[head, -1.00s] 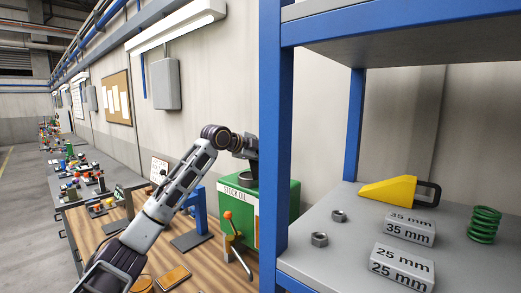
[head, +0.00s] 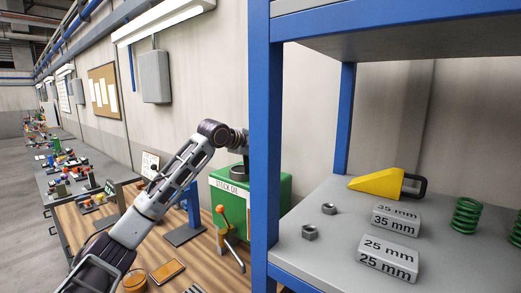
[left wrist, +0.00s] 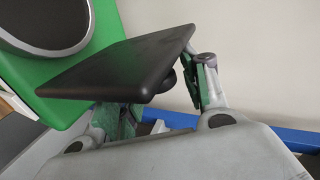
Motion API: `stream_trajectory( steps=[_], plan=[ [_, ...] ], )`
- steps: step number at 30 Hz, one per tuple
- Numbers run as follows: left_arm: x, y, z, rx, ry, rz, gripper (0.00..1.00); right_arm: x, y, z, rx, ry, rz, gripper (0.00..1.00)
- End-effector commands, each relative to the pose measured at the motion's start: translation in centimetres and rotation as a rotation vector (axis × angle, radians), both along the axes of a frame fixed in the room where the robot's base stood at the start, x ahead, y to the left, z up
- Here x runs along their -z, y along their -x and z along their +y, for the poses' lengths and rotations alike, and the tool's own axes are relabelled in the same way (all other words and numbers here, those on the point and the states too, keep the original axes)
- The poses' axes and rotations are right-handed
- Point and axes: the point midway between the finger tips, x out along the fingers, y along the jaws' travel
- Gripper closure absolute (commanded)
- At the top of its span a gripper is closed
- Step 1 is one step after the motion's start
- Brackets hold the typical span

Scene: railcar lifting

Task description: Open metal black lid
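The green stock oil box (head: 262,196) stands on the wooden bench beyond the blue shelf post. My left gripper (head: 240,172) is over its top, partly hidden by the post. In the left wrist view, a black flat plate with rounded corners, apparently the lid (left wrist: 120,68), is tilted in front of the green box (left wrist: 62,84). A dark round area with a grey rim (left wrist: 45,18) shows on the box. My left gripper's (left wrist: 160,110) finger parts lie right of and below the plate. Whether they grip it is unclear. My right gripper is out of view.
The blue shelf post (head: 262,130) stands close beside my left forearm. The shelf board (head: 335,235) holds nuts, marked blocks, a yellow wedge and green springs. An orange-handled tool (head: 226,225) and a blue stand (head: 190,210) are on the bench (head: 205,250).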

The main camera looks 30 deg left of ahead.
Motion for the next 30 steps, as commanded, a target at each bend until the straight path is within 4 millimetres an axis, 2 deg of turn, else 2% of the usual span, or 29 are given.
stream_trajectory(
  steps=[16,30],
  plan=[
    [-0.3,0.7,0.3,-0.002,0.000,0.001,0.52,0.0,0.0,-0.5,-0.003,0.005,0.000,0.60],
    [-2.2,5.3,1.1,-0.001,-0.002,0.001,0.52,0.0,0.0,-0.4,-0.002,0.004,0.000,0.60]
  ],
)
